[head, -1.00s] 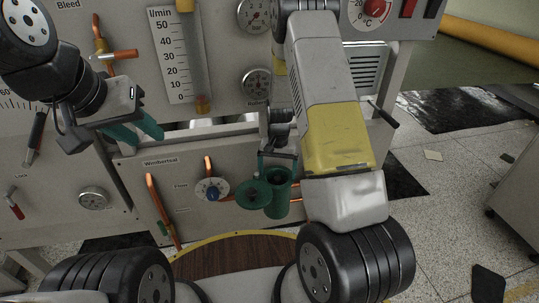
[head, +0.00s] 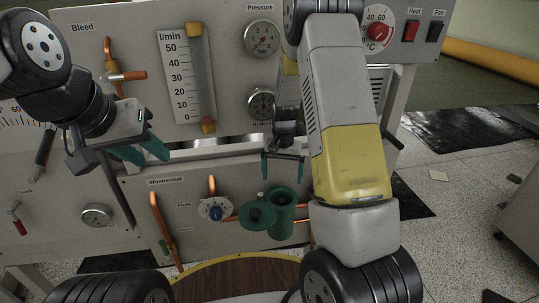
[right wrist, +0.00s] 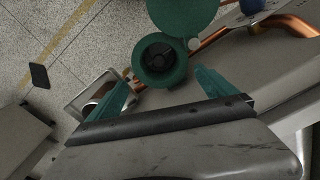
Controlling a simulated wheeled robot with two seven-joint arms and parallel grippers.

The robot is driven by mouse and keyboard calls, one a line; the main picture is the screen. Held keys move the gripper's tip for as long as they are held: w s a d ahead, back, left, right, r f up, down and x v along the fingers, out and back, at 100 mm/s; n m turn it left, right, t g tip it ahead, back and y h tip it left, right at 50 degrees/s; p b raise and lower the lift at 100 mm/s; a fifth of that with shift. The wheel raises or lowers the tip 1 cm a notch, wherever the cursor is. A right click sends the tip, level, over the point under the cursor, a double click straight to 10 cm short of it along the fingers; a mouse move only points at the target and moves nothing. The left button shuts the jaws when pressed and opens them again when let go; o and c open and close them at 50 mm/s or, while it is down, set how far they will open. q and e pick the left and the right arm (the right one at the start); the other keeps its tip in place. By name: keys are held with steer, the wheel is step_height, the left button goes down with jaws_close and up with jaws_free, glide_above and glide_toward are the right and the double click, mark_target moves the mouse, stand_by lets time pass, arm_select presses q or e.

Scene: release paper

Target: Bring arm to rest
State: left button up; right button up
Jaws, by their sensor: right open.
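My right gripper (head: 284,178) is open, its two teal fingers pointing down just above a green canister (head: 283,222) on the front panel. The canister's round green lid (head: 258,216) is swung open to the left. In the right wrist view, the open fingers (right wrist: 165,84) stand either side of the canister mouth (right wrist: 160,62), with nothing between them. The lid (right wrist: 182,12) is at the top there. The canister's inside is dark, and I see no paper. My left gripper (head: 141,152) is at the left, in front of the panel, its two teal fingers apart and empty.
A round wooden top with a yellow rim (head: 235,280) is below. Tiled floor (head: 455,235) is open at the right, with a grey cabinet (head: 522,205) at its edge.

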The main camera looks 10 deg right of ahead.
steer(key=s+a+r+n+t+y, duration=0.1)
steer(key=s+r, duration=0.3)
steer(key=r, duration=0.5)
steer(key=s+r+n+t+y, duration=0.1)
steer(key=s+r+t, duration=0.15)
steer(key=r, duration=0.65)
steer(key=s+r+n+t, duration=0.1)
steer(key=s+r, duration=0.4)
steer(key=s, duration=0.4)
steer(key=s+a+r+n+t, duration=0.1)
steer(key=s+r, duration=0.5)
steer(key=s, duration=0.2)
steer(key=shift+s+n+t, duration=0.35)
steer(key=shift+s+n, duration=0.05)
steer(key=shift+a, duration=0.1)
